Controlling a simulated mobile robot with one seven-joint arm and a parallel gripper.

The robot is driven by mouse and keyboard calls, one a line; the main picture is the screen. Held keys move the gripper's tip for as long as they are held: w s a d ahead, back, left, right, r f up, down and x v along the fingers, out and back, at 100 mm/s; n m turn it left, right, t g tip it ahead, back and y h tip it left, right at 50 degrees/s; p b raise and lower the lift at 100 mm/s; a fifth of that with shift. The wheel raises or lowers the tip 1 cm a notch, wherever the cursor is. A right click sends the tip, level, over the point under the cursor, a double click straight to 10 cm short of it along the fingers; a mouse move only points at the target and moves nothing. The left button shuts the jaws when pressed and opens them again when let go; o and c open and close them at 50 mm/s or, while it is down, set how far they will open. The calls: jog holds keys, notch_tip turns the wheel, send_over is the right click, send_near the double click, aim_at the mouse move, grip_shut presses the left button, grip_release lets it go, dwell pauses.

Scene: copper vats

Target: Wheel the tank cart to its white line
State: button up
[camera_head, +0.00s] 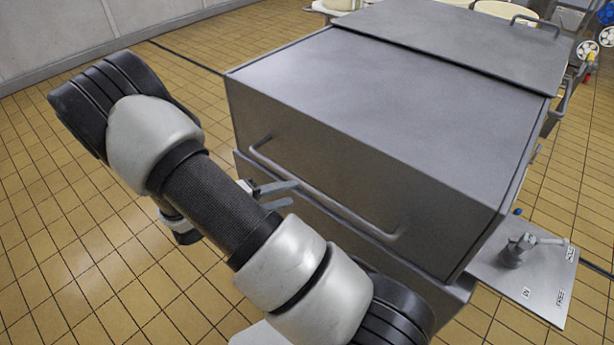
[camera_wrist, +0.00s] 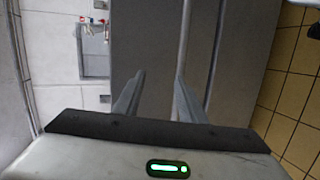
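The tank cart (camera_head: 370,120) is a large grey metal box with a flat lid, filling the middle of the head view. A long bar handle (camera_head: 330,195) runs across its near face. My gripper (camera_head: 295,192) is by the left part of this face, partly behind my arm. In the wrist view my gripper (camera_wrist: 160,76) has its fingers apart with nothing clearly between them. The handle (camera_wrist: 186,35) runs up from near the right fingertip there; I cannot tell whether they touch. I see no white line.
A metal plate (camera_head: 540,285) with a lever (camera_head: 522,245) and small labels, one reading "FREE", sits at the cart's lower right. The tiled floor (camera_head: 70,240) is open at left, up to a pale wall (camera_head: 60,35).

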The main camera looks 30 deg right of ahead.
notch_tip(320, 180, down, 8)
jog(key=w+n+t+h+b, duration=0.1)
jog(key=w+n+t, duration=0.1)
jog(key=t, duration=0.1)
jog(key=b+x, duration=0.1)
jog(key=x, duration=1.5)
jog(key=shift+d+f, duration=0.35)
jog(key=shift+w, duration=0.1)
grip_shut()
